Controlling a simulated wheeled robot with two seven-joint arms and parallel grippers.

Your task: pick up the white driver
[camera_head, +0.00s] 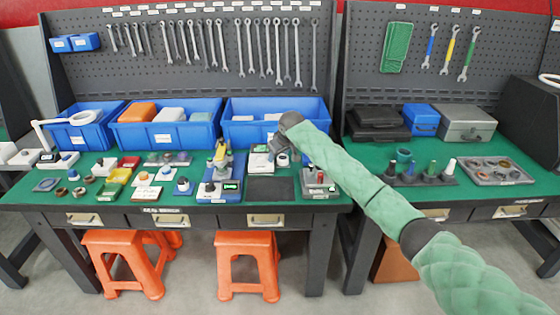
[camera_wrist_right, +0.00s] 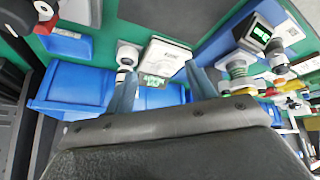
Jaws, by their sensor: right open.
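A white driver (camera_head: 449,166) stands upright at the right end of a dark stand (camera_head: 418,181) on the right-hand bench, beside green, dark and blue-topped pieces. My right gripper (camera_head: 272,146) is over the left-hand bench, well to the left of the white driver. In the right wrist view its two fingers are apart (camera_wrist_right: 163,80) with nothing held between them. A white device with a green display (camera_wrist_right: 166,58) shows beyond the fingers. My left gripper is in neither view. The white driver cannot be made out in the right wrist view.
Blue bins (camera_head: 190,131) line the back of the left bench, with several small parts and testers in front. On the right bench are a grey case (camera_head: 465,124), a black case (camera_head: 377,123) and a parts tray (camera_head: 497,178). My right arm crosses the gap between benches.

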